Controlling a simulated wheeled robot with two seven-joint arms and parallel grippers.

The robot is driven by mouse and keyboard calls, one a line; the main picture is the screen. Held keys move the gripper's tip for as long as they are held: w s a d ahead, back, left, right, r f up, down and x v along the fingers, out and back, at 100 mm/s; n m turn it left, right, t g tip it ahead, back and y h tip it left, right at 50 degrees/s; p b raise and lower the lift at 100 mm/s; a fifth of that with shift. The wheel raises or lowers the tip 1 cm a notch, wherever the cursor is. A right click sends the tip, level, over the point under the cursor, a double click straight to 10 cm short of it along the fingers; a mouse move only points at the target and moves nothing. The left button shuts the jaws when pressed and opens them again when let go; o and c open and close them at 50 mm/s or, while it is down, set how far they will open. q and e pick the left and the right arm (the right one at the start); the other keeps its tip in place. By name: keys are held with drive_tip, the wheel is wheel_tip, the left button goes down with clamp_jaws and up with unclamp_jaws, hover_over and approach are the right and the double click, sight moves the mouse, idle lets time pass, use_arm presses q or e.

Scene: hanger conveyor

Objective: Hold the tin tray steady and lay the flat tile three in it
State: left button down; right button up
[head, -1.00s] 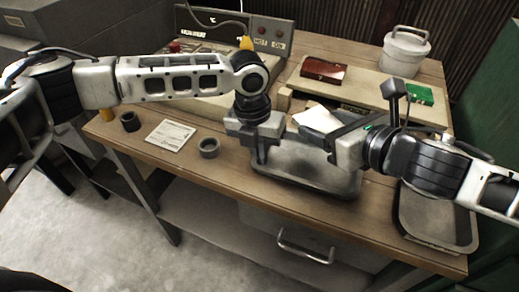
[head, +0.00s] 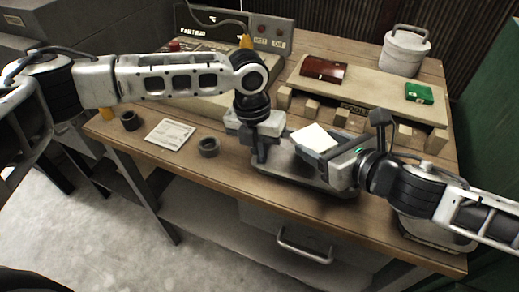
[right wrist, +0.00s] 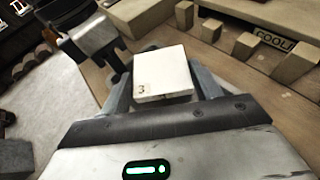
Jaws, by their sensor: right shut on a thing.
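The flat tile three (head: 315,138) is a white square slab. Its "3" shows in the right wrist view (right wrist: 162,75). My right gripper (head: 326,158) is shut on it and holds it over the tin tray (head: 285,176), a grey metal tray near the bench's front edge. The arm and tile hide much of the tray. My left gripper (head: 264,150) points down at the tray's left rear rim; whether its fingers clamp the rim is unclear. It also shows in the right wrist view (right wrist: 112,58), beside the tile.
A beige rack (head: 375,92) with wooden blocks stands behind, carrying a dark red box (head: 324,69) and a green box (head: 419,93). A white lidded pot (head: 404,52) is at the back right. Another metal tray (head: 432,238) lies under my right arm.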

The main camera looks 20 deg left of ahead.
sight(316, 173)
drive_tip(key=shift+f, duration=2.15)
use_arm(q)
drive_tip(key=shift+s+d+r, duration=0.1)
use_arm(e)
drive_tip(key=shift+s+f, duration=0.15)
drive_tip(key=shift+f, duration=0.55)
drive_tip(key=o, duration=1.1)
drive_tip(key=shift+d+f, duration=0.1)
drive_tip(key=shift+s+d+r, duration=0.2)
drive_tip(key=shift+s+d, duration=0.1)
drive_tip(key=shift+d, duration=0.1)
drive_tip(key=v, duration=0.5)
drive_tip(key=r+v, duration=0.1)
drive_tip(key=v, duration=0.5)
drive_tip(key=shift+w+a+r, duration=0.15)
use_arm(q)
drive_tip(key=c, duration=1.6)
unclamp_jaws()
